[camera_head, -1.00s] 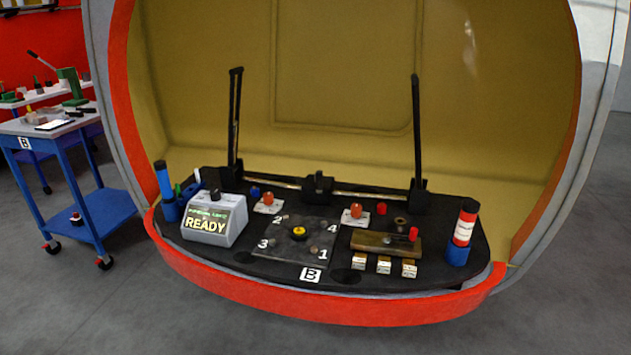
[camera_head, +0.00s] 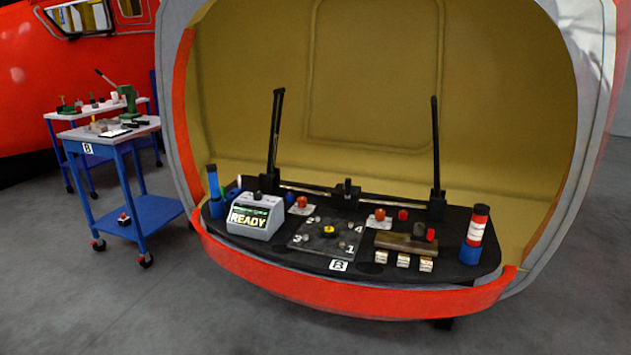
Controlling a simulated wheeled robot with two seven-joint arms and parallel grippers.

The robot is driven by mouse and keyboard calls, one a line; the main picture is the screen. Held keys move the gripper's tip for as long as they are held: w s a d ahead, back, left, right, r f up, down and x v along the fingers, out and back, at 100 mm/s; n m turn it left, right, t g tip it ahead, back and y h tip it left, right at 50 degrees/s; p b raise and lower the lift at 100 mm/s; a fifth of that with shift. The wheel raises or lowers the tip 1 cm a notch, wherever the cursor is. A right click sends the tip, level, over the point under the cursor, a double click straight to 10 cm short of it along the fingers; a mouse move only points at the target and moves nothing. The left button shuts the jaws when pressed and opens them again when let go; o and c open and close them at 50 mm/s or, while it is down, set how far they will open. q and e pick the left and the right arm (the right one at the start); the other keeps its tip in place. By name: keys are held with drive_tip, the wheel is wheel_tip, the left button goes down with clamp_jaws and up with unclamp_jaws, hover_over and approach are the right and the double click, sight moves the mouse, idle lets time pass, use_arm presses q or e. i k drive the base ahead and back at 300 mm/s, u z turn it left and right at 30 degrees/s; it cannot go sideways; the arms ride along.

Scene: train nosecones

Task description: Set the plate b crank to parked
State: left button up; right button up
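The dark square plate (camera_head: 315,240) lies on the black work surface inside the nosecone, in front of the rear bar. It bears the numbers 1 to 4 and has a yellow centre piece (camera_head: 329,231). A white label B (camera_head: 338,265) is at the front edge below it. Neither of my grippers is in view.
A grey READY box (camera_head: 257,216) stands left of the plate. A red-and-white cylinder in a blue holder (camera_head: 474,236) stands at the right. Two upright black arms rise behind. A blue cart (camera_head: 140,212) is at the left; grey floor lies open in front.

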sight(346, 185)
drive_tip(key=u, duration=0.8)
drive_tip(key=i, duration=0.8)
drive_tip(key=u, duration=0.4)
drive_tip(key=i, duration=0.9)
drive_tip(key=z, duration=0.45)
